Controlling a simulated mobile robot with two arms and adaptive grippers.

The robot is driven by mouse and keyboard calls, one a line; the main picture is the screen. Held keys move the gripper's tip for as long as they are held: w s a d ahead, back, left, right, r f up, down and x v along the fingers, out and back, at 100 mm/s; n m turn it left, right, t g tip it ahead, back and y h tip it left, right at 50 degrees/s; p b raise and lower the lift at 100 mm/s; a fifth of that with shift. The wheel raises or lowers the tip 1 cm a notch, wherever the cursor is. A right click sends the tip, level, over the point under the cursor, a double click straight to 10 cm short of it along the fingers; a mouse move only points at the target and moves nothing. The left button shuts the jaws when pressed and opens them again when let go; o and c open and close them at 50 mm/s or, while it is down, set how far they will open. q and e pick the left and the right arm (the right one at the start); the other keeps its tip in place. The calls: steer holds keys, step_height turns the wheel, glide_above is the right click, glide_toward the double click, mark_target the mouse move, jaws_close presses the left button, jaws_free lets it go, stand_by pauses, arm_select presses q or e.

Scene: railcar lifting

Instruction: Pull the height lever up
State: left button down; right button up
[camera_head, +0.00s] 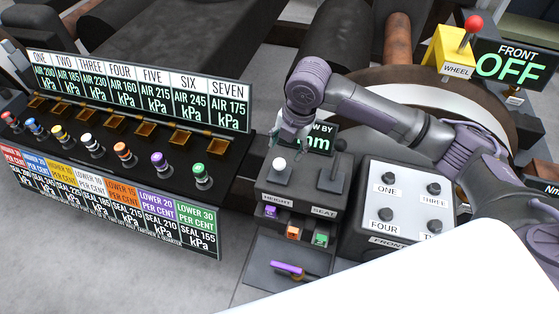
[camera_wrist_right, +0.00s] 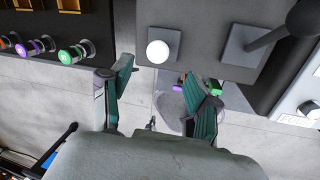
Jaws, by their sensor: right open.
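The height lever is a short lever with a white ball knob (camera_head: 279,163), on the dark control box above the HEIGHT label. In the right wrist view the white knob (camera_wrist_right: 158,51) sits just beyond the fingertips, roughly centred between them. My right gripper (camera_head: 288,138) is above and behind the knob, partly hidden by my own wrist. In the right wrist view its two green-padded fingers (camera_wrist_right: 157,72) are spread with nothing between them, and no contact with the knob shows. My left gripper is not in view.
A dark seat lever (camera_head: 333,163) stands right beside the height lever. A panel of grey buttons (camera_head: 408,200) is further right. Coloured knobs (camera_head: 122,153) line a console at left. A readout (camera_head: 321,137) is partly covered by my arm. A purple handle (camera_head: 287,268) lies lower down.

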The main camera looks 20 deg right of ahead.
mark_target(281, 160)
steer(key=f, duration=0.3)
steer(key=w+f, duration=0.1)
steer(key=shift+a+f, duration=0.15)
steer(key=shift+a, duration=0.15)
steer(key=f, duration=0.3)
steer(key=shift+w+a+f, duration=0.2)
steer(key=shift+a+f, duration=0.05)
steer(key=shift+f, duration=0.4)
steer(key=shift+w+f, duration=0.15)
steer(key=shift+f, duration=0.1)
steer(key=shift+a, duration=0.1)
steer(key=c, duration=0.7)
jaws_close()
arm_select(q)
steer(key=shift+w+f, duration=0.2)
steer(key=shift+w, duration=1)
